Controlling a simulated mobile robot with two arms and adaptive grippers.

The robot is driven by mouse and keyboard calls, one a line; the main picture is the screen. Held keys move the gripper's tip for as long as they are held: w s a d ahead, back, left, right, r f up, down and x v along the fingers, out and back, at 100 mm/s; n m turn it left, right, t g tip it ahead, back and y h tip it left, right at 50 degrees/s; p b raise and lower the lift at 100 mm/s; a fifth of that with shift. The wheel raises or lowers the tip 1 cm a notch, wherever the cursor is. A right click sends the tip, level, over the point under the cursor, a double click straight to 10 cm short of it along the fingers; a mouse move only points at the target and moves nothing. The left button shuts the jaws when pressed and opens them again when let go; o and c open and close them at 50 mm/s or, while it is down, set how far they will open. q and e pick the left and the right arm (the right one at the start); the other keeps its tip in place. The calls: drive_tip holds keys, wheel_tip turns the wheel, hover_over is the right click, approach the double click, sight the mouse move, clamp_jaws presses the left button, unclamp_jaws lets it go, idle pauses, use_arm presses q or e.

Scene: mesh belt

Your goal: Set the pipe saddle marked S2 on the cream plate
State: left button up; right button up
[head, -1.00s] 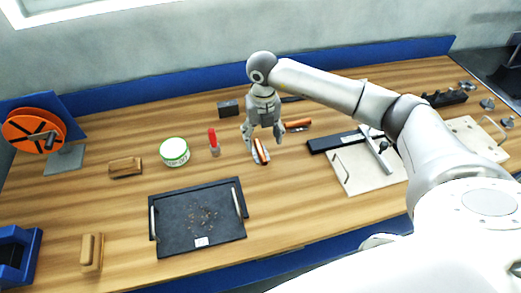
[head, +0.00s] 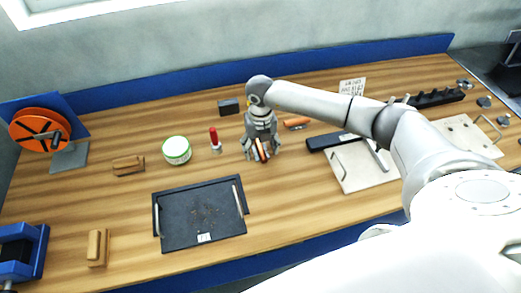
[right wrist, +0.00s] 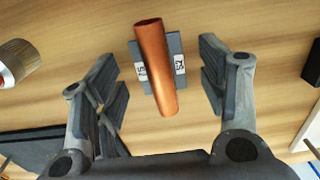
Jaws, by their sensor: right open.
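The pipe saddle (right wrist: 174,45) is a small grey block with white labels on both sides; the right one appears to read S2. A copper pipe (right wrist: 155,65) lies across it. In the head view the pipe (head: 262,151) shows between the fingers, with the saddle mostly hidden. My right gripper (right wrist: 160,85) is open, its fingers on either side of the saddle and apart from it; it also shows in the head view (head: 261,156). Two cream plates are in view: a nearer one (head: 352,178) right of the gripper, and one with a handle (head: 462,131) at far right. My left gripper is not in view.
A black bar (head: 325,141) and a metal tool lie on the nearer cream plate's edge. A second copper pipe (head: 296,123) lies behind the gripper. A red-topped tube (head: 214,139), a white-green tub (head: 177,150) and a black tray (head: 185,241) stand to the left.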

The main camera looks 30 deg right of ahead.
drive_tip(key=shift+f, duration=0.2)
idle(0.3)
drive_tip(key=c, duration=1.3)
drive_tip(key=shift+s, duration=0.1)
